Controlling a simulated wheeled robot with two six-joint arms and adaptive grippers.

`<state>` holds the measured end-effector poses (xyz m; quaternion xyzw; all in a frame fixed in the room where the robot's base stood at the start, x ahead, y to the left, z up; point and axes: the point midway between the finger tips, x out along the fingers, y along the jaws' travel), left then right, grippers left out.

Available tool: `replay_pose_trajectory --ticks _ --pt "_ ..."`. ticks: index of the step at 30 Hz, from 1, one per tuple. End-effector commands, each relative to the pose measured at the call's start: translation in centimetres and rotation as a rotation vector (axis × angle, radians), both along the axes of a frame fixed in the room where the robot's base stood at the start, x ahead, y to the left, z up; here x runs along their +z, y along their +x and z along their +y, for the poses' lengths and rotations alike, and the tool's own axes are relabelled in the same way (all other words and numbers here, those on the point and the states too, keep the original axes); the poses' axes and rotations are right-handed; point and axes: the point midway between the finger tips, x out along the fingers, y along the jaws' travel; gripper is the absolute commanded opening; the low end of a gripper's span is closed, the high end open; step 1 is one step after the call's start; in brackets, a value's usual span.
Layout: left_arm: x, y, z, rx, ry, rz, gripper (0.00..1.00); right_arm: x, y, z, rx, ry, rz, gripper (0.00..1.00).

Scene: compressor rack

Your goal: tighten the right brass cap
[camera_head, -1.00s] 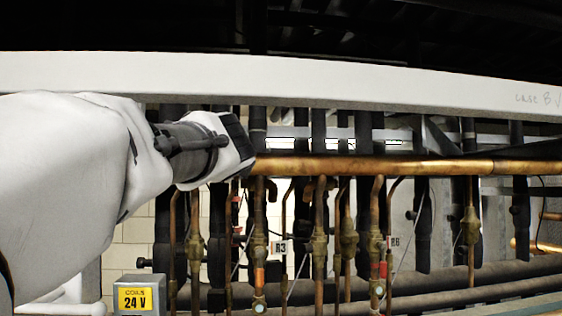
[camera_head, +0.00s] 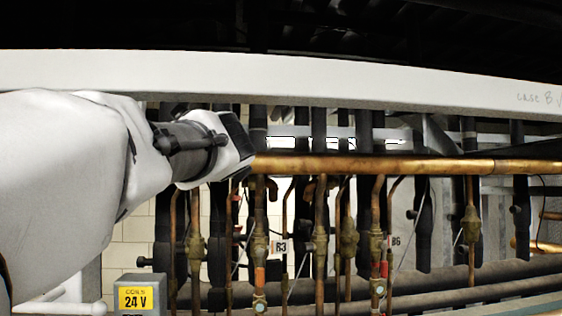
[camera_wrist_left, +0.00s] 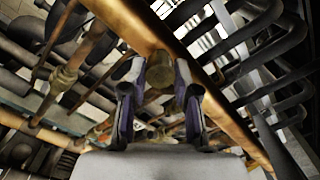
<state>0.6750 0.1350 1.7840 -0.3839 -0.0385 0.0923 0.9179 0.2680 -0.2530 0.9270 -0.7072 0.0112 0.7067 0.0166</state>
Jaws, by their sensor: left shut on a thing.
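In the left wrist view, the two fingers of my left gripper (camera_wrist_left: 160,68) are closed on opposite sides of a round brass cap (camera_wrist_left: 161,78). The cap sits at the copper header pipe (camera_wrist_left: 128,22), which also runs across the head view (camera_head: 380,167). In the head view my left arm reaches in from the left to the pipe's left end. The wrist hides the fingers and the cap there. I cannot tell from these views how tight the cap is. My right gripper is not in view.
Several thin copper pipes with brass valves (camera_head: 320,241) hang below the header, close together. A white beam (camera_head: 350,85) crosses above it. Dark insulated pipes (camera_head: 423,225) stand behind. A grey box labelled 24 V (camera_head: 136,296) is at the lower left.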

Motion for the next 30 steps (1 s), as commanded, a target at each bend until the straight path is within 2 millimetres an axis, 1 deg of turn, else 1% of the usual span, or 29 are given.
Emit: replay_pose_trajectory --ticks 1,2,3,13,17,20,30 --pt "0.57 -0.16 -0.05 -0.004 0.001 -0.010 0.00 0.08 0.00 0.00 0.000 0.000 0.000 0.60" --pt "0.57 -0.16 -0.05 -0.004 0.000 -0.010 0.40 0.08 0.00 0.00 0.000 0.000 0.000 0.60" --pt "0.54 -0.15 -0.05 -0.003 0.000 -0.009 0.54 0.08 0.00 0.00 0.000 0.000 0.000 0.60" --pt "0.20 -0.05 -0.04 -0.001 -0.010 -0.005 0.55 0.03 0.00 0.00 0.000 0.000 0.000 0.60" --pt "0.15 -0.03 -0.04 -0.001 -0.094 -0.022 0.55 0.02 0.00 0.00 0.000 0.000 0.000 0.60" --pt "0.15 -0.02 -0.05 -0.001 -0.235 -0.050 0.55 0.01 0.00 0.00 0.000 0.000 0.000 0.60" --pt "0.18 -0.01 -0.07 -0.001 -0.897 -0.183 0.55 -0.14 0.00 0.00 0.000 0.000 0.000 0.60"
